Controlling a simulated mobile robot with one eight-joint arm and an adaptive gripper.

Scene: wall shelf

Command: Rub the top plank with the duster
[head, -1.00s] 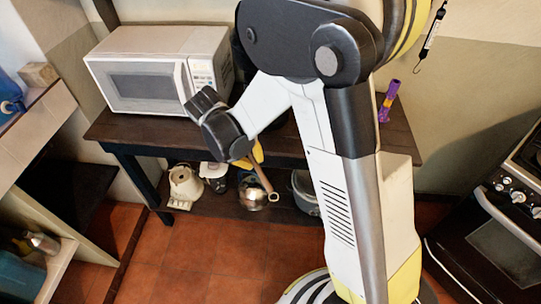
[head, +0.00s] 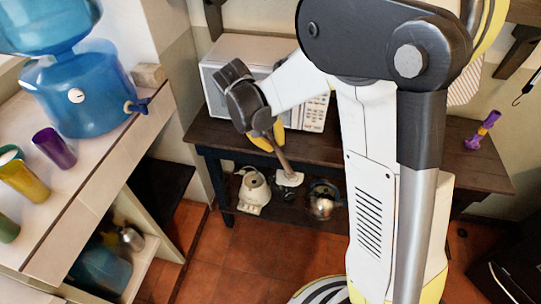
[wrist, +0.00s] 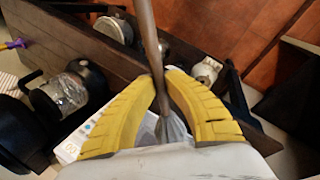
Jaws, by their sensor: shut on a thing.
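My gripper (head: 268,137) is in front of the microwave in the head view, its yellow fingers partly hidden by the dark wrist. It is shut on the duster, whose thin brown handle (head: 284,160) hangs down and to the right. In the wrist view the yellow fingers of my gripper (wrist: 165,100) close around the handle (wrist: 147,35), which runs up to the top edge. Dark wooden bracket-like parts show at the top edge of the head view; I cannot tell which plank is the top one.
A microwave (head: 222,85) stands on a dark wooden table (head: 455,165), with kettles (head: 253,190) on its lower shelf. A purple object (head: 483,130) stands at right. A counter (head: 120,150) at left holds a blue water dispenser (head: 85,95) and cups. Red floor lies in front.

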